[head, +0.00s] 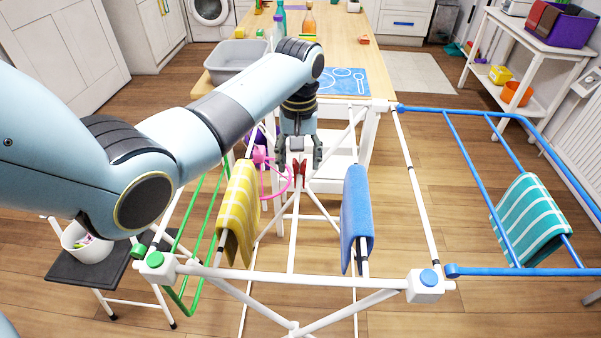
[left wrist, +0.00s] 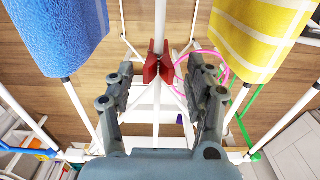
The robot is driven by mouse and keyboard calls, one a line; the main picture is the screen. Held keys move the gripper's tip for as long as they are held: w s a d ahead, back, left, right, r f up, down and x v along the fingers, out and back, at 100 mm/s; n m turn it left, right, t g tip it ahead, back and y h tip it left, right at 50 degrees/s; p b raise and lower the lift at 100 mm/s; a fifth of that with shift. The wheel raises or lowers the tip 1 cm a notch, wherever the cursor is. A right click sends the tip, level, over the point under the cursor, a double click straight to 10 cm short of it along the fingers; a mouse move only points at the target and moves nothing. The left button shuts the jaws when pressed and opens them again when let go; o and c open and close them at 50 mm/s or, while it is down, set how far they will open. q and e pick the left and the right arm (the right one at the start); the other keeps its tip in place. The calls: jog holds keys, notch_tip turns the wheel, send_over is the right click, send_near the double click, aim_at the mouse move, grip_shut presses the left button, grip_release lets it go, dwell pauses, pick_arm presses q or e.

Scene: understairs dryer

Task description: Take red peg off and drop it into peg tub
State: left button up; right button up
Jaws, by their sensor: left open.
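The red peg (head: 299,171) sits on a white rail of the drying rack, between the yellow and blue cloths. It also shows in the left wrist view (left wrist: 152,68), astride the rail. My left gripper (head: 299,160) points down over the peg. In the left wrist view its open fingers (left wrist: 161,75) lie either side of the peg's line, apart from it, with nothing held. My right gripper is not in view.
The yellow striped cloth (head: 238,212) and blue cloth (head: 357,215) hang close on either side. A pink ring (head: 264,160) hangs by the yellow cloth. The rack has a green left wing (head: 186,247) and a blue right wing (head: 471,177) with a teal cloth (head: 530,220).

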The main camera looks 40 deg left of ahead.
aim_at(300, 171)
pick_arm(q)
notch_tip(300, 171, down, 3)
jog(key=shift+s+d+r, duration=0.1)
jog(key=shift+d, duration=0.05)
jog(key=shift+f, duration=0.5)
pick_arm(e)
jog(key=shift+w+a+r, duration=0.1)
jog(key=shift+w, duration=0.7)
pick_arm(q)
jog(key=shift+c, duration=1)
jog(key=c, duration=0.7)
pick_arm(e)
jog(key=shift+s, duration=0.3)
